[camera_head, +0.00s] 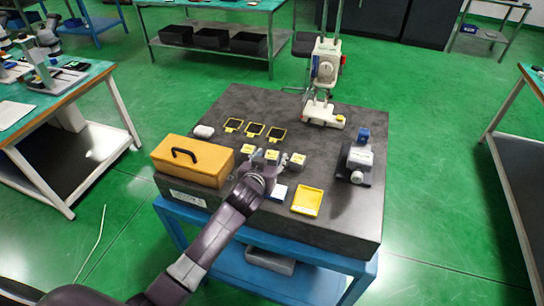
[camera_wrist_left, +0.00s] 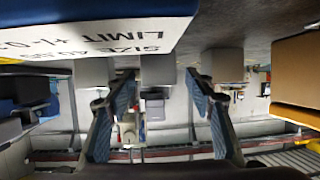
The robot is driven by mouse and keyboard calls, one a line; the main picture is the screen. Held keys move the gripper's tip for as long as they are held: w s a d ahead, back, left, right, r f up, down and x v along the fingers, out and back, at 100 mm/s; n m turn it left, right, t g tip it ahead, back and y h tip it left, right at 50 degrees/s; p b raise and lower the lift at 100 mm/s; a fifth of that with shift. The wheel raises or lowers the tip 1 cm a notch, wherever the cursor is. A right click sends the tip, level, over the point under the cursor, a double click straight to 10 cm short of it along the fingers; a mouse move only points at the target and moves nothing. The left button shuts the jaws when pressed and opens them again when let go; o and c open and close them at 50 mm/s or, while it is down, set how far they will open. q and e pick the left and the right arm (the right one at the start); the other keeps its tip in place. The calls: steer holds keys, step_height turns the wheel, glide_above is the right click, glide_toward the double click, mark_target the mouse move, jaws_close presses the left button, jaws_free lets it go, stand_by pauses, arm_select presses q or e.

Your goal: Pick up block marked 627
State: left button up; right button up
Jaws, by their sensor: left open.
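Three small grey blocks with yellow labels stand in a row on the dark table: a left block (camera_head: 248,149), a middle block (camera_head: 271,155) and a right block (camera_head: 297,159). The numbers on them are too small to read, so I cannot tell which is 627. My left gripper (camera_head: 265,168) is open, just in front of the middle block and partly covering it. In the left wrist view, a grey block (camera_wrist_left: 157,69) shows between the open fingers (camera_wrist_left: 160,85), apart from them. Other grey blocks show on either side. My right gripper is out of view.
An orange case (camera_head: 205,160) with a black handle stands left of the arm. A white printed card (camera_wrist_left: 120,30) and a yellow tray (camera_head: 307,200) lie near the gripper. Yellow-framed black pads (camera_head: 255,129) lie behind. A white-grey device (camera_head: 355,160) stands at right.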

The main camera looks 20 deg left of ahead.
arm_select(q)
steer(key=shift+w+f, duration=0.25)
steer(key=shift+w, duration=0.35)
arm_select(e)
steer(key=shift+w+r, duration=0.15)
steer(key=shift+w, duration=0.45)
arm_select(q)
steer(key=c, duration=0.7)
jaws_close()
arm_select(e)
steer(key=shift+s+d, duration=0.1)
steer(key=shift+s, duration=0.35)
arm_select(q)
steer(key=shift+r, duration=0.1)
